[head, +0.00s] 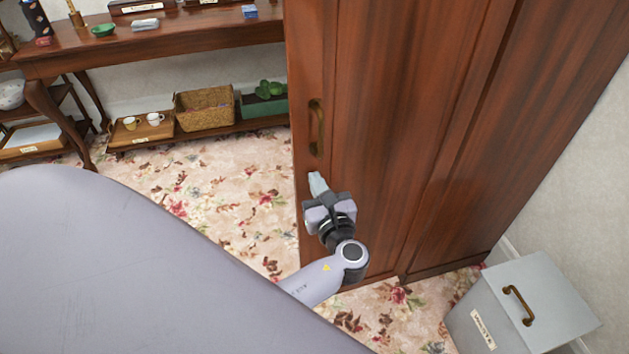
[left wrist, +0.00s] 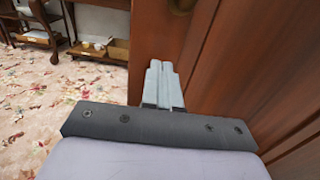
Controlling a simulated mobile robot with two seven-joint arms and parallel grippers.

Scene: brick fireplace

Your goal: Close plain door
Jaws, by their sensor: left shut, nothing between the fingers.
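The plain door (head: 375,120) is a tall reddish-brown wooden panel on a wardrobe (head: 480,150). It has a brass handle (head: 317,127) near its left edge. I cannot tell from these views how far the door stands from the wardrobe. My left gripper (head: 316,183) is shut and empty, just below the handle and close in front of the door's left part. I cannot tell if its fingertips touch the wood. In the left wrist view the shut fingers (left wrist: 161,82) point toward the door's wood (left wrist: 158,35). My right gripper is not in view.
A wooden side table (head: 190,45) with a low shelf stands at the back left. The shelf holds a wicker basket (head: 204,109) and a tray with cups (head: 140,132). A grey lidded box (head: 520,300) stands at the lower right. Floral carpet (head: 210,190) is clear left of the door.

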